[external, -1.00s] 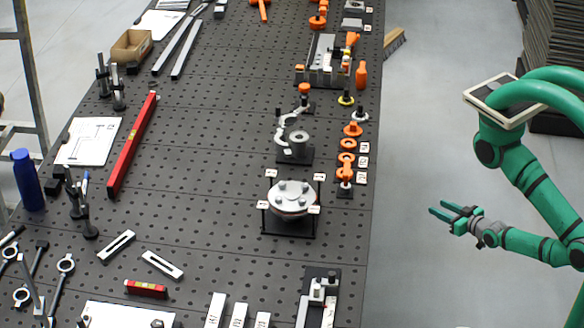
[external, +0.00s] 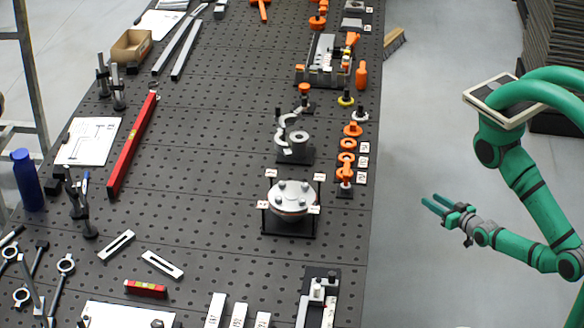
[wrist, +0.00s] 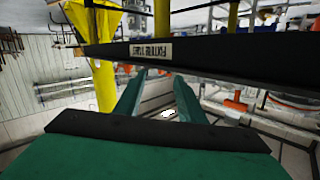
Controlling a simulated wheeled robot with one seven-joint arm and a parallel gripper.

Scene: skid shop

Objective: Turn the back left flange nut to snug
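The flange (external: 292,199) is a round silver disc with several nuts on top. It sits on a black stand on the perforated table, with small white labels on posts around it. Which nut is the back left one I cannot read from the labels. My gripper (external: 430,202) is off the table's right edge, apart from the flange, with its green fingers apart and nothing between them. In the wrist view my gripper (wrist: 152,95) shows two green fingers spread apart, with the dark edge of the table (wrist: 220,52) across the view beyond them.
The perforated table (external: 210,160) holds a red level (external: 132,145), a clamp fixture (external: 294,140), orange knobs (external: 347,160) along the right edge and a block fixture (external: 318,300) in front. A blue bottle (external: 27,180) stands at the left. Clear floor lies between the table and my arm.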

